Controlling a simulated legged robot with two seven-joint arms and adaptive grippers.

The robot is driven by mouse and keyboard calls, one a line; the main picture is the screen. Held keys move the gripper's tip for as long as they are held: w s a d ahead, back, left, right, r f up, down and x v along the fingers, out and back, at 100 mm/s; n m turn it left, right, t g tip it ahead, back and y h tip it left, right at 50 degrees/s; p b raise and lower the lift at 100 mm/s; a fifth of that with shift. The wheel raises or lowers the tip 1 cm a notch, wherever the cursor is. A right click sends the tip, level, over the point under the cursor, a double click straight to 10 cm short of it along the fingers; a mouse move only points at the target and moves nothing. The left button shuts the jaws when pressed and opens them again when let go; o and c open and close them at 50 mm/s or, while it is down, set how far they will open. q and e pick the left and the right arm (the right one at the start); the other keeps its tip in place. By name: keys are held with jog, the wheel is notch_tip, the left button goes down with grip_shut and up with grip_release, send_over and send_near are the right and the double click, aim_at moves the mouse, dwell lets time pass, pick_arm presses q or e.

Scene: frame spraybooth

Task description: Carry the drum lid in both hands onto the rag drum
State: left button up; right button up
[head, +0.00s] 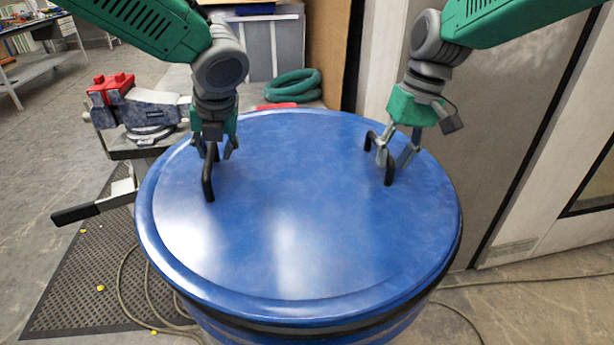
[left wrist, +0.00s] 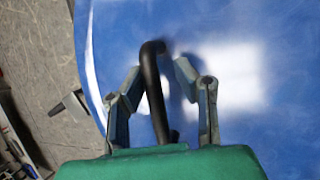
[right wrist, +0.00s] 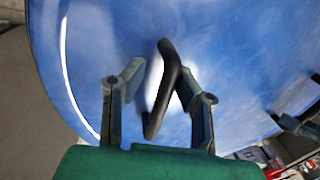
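The round blue drum lid (head: 300,250) fills the middle of the head view, lying level over the blue rag drum (head: 330,338), with a dark band under its rim. I cannot tell whether it is fully seated. My left gripper (head: 219,152) is at the lid's left black handle (head: 208,180). In the left wrist view its fingers (left wrist: 153,82) stand apart on either side of this handle. My right gripper (head: 394,158) is at the right black handle (head: 389,172).
A red and grey vise (head: 140,105) stands on a bench behind left. A green coiled hose (head: 293,85) lies behind the lid. A dark perforated mat (head: 85,280) and cables (head: 130,285) lie on the floor at left. A grey cabinet wall (head: 490,120) rises close at right.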

jog(key=shift+a, duration=0.3)
jog(key=shift+d, duration=0.1)
jog(key=shift+d+r, duration=0.1)
jog(key=shift+r, duration=0.2)
pick_arm(q)
jog(key=v, duration=1.1)
jog(key=shift+r, duration=0.2)
pick_arm(e)
notch_tip(320, 180, up, 11)
jog(key=d, duration=0.2)
jog(key=shift+w, duration=0.3)
pick_arm(q)
jog(key=shift+s+a+f, duration=0.1)
jog(key=shift+s+a, duration=0.05)
jog(key=shift+s, duration=0.05)
pick_arm(e)
jog(key=shift+a, duration=0.1)
